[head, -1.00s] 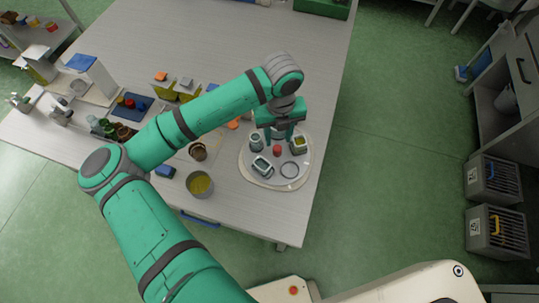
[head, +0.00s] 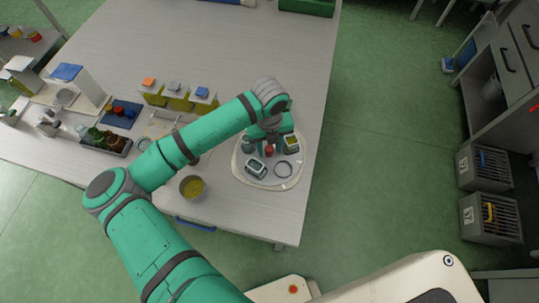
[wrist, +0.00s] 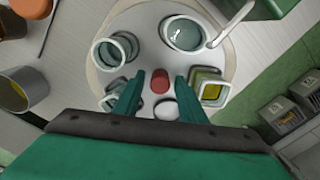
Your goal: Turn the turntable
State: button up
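The turntable (head: 243,175) is a pale round disc near the right edge of the table, with a short red knob (head: 269,150) at its middle. In the wrist view the red knob (wrist: 160,81) shows between the fingertips, with a gap on each side. I cannot tell the height of the fingertips against the knob.
A metal pot with yellow contents (head: 193,188) stands left of the turntable. Several boxes with yellow fronts (head: 176,99) and a tray of bottles (head: 115,145) are farther left. Grey crates (head: 489,165) stand on the floor at right.

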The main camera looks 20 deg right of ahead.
aim_at(269, 148)
jog(key=c, duration=0.8)
jog(key=m, duration=0.5)
jog(key=shift+m, duration=0.3)
jog(key=m, duration=0.4)
jog(key=shift+m, duration=0.3)
jog(key=o, duration=0.7)
jog(key=shift+r, duration=4)
